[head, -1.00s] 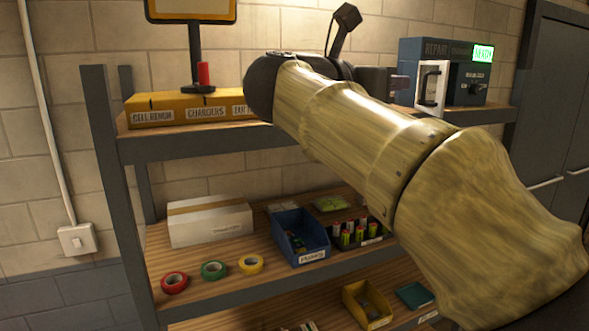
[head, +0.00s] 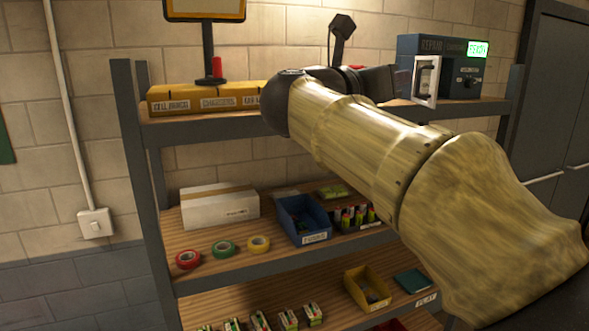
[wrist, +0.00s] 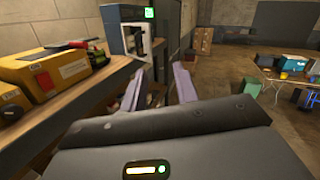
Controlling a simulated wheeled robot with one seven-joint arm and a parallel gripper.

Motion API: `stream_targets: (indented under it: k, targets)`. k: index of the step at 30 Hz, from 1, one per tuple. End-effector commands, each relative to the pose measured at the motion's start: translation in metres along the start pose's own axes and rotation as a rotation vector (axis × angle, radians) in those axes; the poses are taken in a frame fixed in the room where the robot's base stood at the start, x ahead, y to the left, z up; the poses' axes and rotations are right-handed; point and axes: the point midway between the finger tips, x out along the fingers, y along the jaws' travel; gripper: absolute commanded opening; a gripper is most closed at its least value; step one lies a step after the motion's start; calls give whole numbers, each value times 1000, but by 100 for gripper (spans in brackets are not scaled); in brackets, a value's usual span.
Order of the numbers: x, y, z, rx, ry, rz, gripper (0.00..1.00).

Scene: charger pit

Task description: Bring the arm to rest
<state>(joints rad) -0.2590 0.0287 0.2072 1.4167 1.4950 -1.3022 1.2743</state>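My arm (head: 365,140) reaches across the head view from the lower right, its dark wrist over the shelf's top board. My gripper (wrist: 160,82) shows in the wrist view with its two pale purple fingers apart and nothing seen between them. In the head view its fingertips cannot be made out beside the grey-blue repair cabinet (head: 475,68). That cabinet, with a green lit screen, stands past the fingers in the wrist view (wrist: 133,50).
The shelf unit (head: 215,131) holds yellow cases (head: 175,104), a white box (head: 222,208), tape rolls (head: 222,248) and bins. In the wrist view, yellow cases (wrist: 42,78) lie close at left. Open floor (wrist: 225,80) and a cluttered table (wrist: 290,76) are at right.

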Motion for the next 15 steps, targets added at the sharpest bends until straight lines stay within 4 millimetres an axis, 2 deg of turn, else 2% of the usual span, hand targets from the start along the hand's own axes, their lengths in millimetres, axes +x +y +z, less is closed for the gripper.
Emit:
stream_targets:
  k: [5,10,13,15]
  targets:
    - [8,19,-7,-185,-95,55,30]
    - [13,47,-23,-442,-211,136,30]
    - [14,70,-44,-656,-298,210,30]
    - [13,91,-69,-851,-373,282,30]
